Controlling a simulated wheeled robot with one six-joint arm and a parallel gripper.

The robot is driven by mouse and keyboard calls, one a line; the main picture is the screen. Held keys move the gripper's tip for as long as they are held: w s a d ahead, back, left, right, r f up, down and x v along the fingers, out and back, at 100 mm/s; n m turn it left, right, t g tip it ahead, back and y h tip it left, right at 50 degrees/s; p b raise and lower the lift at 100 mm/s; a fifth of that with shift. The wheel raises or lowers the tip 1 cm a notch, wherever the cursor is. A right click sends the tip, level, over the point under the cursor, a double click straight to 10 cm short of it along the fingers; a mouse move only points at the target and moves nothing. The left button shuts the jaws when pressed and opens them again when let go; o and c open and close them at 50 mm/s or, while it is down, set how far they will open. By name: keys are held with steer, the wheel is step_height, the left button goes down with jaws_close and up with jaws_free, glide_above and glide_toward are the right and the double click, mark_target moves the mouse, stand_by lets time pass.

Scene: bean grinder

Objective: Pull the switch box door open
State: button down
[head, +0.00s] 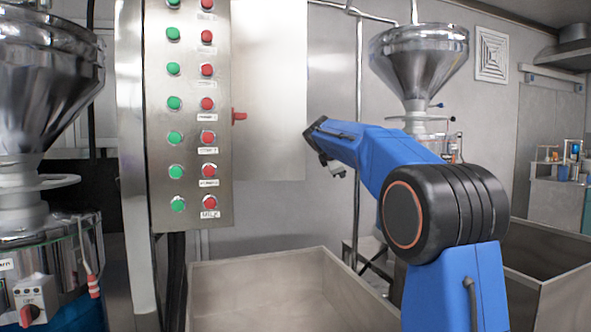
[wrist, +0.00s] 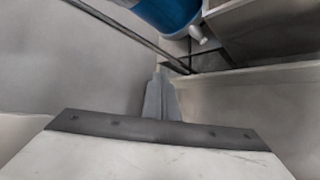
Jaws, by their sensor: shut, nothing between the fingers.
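The switch box (head: 190,120) is a tall metal panel with rows of green and red buttons, left of centre in the head view. A small red handle (head: 238,117) sticks out at its right edge. A plain bright metal panel (head: 270,90) stands right of that edge; I cannot tell whether it is the door or the box's side. My gripper (wrist: 160,95) shows in the wrist view with its fingers together and empty. In the head view my arm's dark end is right of the plain panel, apart from the red handle in the picture; the fingertips are hidden there.
An open metal bin (head: 260,275) lies below the switch box, and another bin (head: 550,270) is at the right. A grinder with a steel funnel (head: 420,65) stands behind my arm; another grinder (head: 45,90) is at the left. A vertical pipe (head: 358,130) stands behind.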

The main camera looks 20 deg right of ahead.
steer(key=r+n+t+h, duration=0.1)
steer(key=n, duration=0.1)
steer(key=n+t+y, duration=0.3)
steer(key=n+t, duration=0.5)
steer(key=n, duration=0.8)
glide_toward(295, 167)
steer(key=shift+y, duration=0.4)
steer(key=x, duration=0.6)
steer(key=shift+w+d+r, duration=0.15)
steer(key=shift+d+r, duration=0.05)
steer(key=shift+d, duration=0.05)
